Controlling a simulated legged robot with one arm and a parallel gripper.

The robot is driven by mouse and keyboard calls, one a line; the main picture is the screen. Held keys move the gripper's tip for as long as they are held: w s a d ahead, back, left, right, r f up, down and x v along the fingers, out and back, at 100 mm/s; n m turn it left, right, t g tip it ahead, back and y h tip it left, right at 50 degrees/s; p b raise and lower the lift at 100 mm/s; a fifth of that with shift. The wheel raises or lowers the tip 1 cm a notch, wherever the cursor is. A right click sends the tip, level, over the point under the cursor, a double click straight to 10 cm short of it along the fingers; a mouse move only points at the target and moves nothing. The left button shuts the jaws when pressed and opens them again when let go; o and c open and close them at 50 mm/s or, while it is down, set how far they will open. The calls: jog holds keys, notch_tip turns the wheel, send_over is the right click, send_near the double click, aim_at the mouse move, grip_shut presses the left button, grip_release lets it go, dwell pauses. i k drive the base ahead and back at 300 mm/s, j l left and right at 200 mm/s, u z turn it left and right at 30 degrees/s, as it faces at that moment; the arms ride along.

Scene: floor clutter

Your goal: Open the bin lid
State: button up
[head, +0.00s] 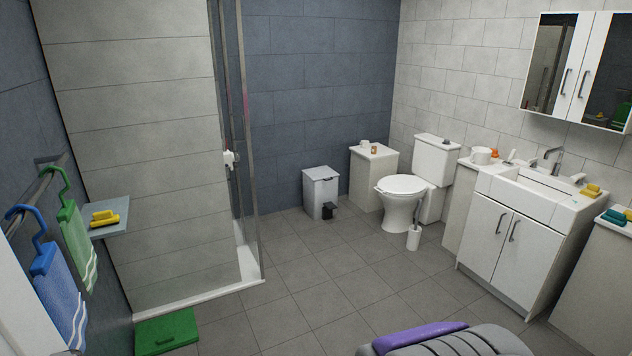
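The bin (311,199) is a white, box-shaped bin on the floor against the blue tiled back wall, left of the toilet. Its flat lid (321,173) looks shut. A small black part (328,211) shows low at its front; I cannot tell whether it is a pedal. My gripper is not in view.
A white cabinet (366,187) and the toilet (402,190) stand right of the bin, with a toilet brush (414,238) in front. The glass shower screen (240,120) is to the left. A grey ribbed object (465,343) is at bottom right. The middle floor (320,270) is clear.

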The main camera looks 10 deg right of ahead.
aim_at(317, 172)
jog(key=i+z, duration=0.3)
jog(key=i+l+z, duration=0.1)
jog(key=i+z, duration=0.2)
jog(key=i, duration=0.75)
jog(key=i+j+z, duration=0.25)
jog(key=i, duration=0.75)
jog(key=i+u, duration=0.1)
jog(key=i, duration=0.6)
jog(key=i+u, duration=0.15)
jog(key=i, duration=0.55)
jog(key=i+l+u, duration=0.1)
jog(key=i, duration=0.6)
jog(key=i+u, duration=0.1)
jog(key=i, duration=0.55)
jog(key=i+l+u, duration=0.1)
jog(key=i, duration=0.6)
jog(key=i+l+u, duration=0.15)
jog(key=i, duration=0.5)
